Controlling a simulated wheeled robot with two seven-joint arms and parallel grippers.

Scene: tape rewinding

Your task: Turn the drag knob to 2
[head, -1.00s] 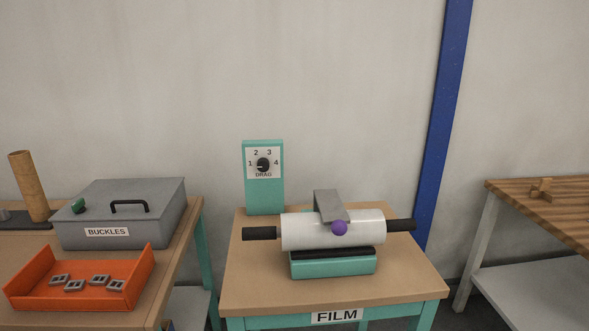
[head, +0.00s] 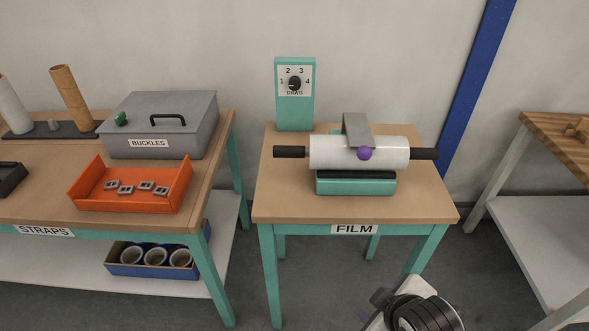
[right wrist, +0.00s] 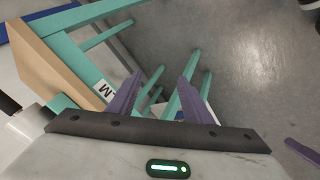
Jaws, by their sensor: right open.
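The drag knob (head: 294,83) is a small black dial on a white plate with the numbers 1 to 4, on a teal upright panel (head: 294,115) at the back left of the film table. Its pointer is too small to read surely. My right arm shows at the bottom of the head view, well below and in front of the panel. In the right wrist view my right gripper (right wrist: 157,92) has its two purple fingers apart and empty, with the table legs and floor beyond.
The film table (head: 430,207) carries a film roll (head: 330,150) with black handles and a purple ball knob (head: 364,153), right of the panel. A straps table on the left holds a grey buckles box (head: 160,115) and an orange tray (head: 84,190).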

